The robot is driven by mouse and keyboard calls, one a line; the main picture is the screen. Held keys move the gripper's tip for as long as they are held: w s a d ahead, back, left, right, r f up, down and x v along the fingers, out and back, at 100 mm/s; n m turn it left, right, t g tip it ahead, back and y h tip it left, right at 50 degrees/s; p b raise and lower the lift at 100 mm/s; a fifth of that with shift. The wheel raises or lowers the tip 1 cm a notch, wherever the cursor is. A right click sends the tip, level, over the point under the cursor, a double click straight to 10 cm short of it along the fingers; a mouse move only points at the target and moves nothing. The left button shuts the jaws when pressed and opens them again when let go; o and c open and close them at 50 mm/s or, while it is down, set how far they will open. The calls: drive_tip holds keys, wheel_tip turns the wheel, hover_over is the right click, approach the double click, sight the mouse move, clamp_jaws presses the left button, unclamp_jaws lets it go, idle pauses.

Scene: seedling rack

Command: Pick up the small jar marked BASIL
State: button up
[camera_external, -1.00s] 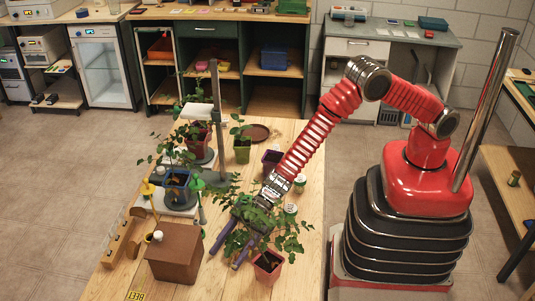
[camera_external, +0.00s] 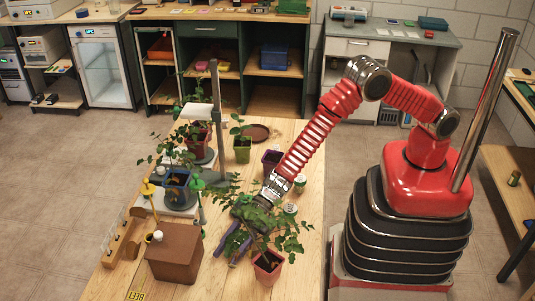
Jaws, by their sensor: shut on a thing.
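My gripper (camera_external: 231,250) is low over the wooden table, left of the pink pot. Its two purple fingers are closed in on a small thing between them. Leaves hide most of that thing, and I cannot read a label on it or confirm it is the BASIL jar. Two small jars with pale lids stand to the right of my gripper: one jar (camera_external: 290,209) beside the wrist, another jar (camera_external: 300,180) farther back. Their markings are too small to read.
A leafy plant in a pink pot (camera_external: 267,268) overhangs my gripper. A brown box (camera_external: 174,254) stands close on the left, with a wooden rack (camera_external: 121,240) beyond it. A grey stand (camera_external: 216,120) and potted plants are behind. The table's front right is clear.

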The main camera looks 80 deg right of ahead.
drive_tip(key=shift+c, duration=1)
drive_tip(key=shift+r, duration=0.15)
wheel_tip(320, 180, up, 10)
